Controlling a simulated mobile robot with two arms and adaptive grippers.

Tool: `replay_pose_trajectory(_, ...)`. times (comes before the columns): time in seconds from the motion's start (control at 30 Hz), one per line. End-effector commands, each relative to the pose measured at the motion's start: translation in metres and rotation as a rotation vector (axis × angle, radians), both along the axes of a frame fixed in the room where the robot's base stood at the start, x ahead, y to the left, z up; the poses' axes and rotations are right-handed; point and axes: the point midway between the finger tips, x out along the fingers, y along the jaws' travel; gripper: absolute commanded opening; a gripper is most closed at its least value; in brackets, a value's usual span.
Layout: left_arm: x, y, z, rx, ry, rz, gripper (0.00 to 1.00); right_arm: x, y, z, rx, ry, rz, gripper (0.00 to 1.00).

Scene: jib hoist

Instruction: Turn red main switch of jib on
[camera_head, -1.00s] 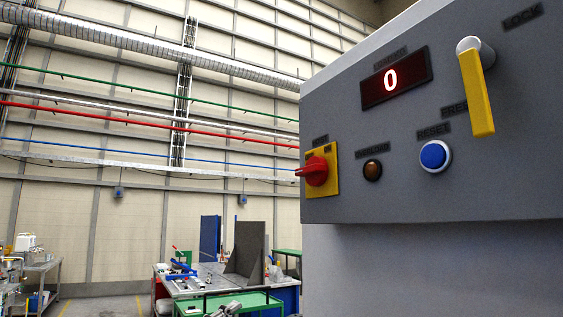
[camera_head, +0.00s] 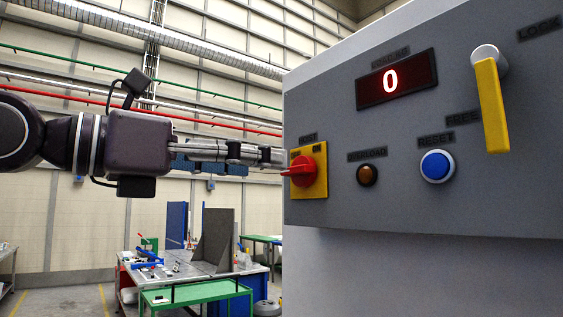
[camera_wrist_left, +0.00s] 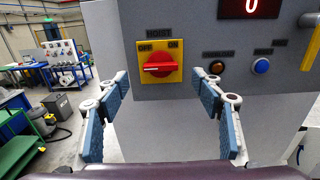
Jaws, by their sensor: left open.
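The red main switch (camera_head: 299,171) is a rotary knob on a yellow plate (camera_head: 321,184) at the left end of the grey control panel. In the left wrist view the red knob (camera_wrist_left: 159,65) lies roughly level, with its white mark toward the OFF side, under the labels OFF and ON. My left gripper (camera_head: 268,157) comes in from the left, its fingertips close to the switch in the picture. In the left wrist view my left gripper (camera_wrist_left: 163,87) is open, its blue-padded fingers on either side of the knob, with nothing between them. Contact is not visible. My right gripper is not in view.
The grey panel (camera_head: 420,208) also carries a red display reading 0 (camera_head: 390,80), an amber overload lamp (camera_head: 367,175), a blue reset button (camera_head: 436,166) and a yellow lever (camera_head: 492,105). Workbenches (camera_head: 190,285) stand far behind.

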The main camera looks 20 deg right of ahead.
Motion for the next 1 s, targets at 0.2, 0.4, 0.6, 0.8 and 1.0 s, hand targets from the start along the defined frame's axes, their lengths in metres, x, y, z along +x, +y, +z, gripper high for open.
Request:
replay_pose_trajectory(0.2, 0.012, -0.036, 0.003, 0.001, 0.004, -0.004, 0.61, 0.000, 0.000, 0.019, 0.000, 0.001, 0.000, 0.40)
replay_pose_trajectory(0.4, 0.020, -0.056, 0.002, -0.002, 0.003, -0.003, 0.61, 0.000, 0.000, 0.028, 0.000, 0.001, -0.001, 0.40)
replay_pose_trajectory(0.6, 0.022, -0.061, 0.000, -0.003, 0.003, -0.003, 0.61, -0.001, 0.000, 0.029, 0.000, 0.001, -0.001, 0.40)
replay_pose_trajectory(0.8, 0.022, -0.061, 0.000, -0.004, 0.004, -0.003, 0.55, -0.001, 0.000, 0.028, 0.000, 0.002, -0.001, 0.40)
replay_pose_trajectory(1.0, 0.022, -0.061, 0.000, -0.004, 0.004, -0.003, 0.33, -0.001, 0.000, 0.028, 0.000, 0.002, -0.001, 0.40)
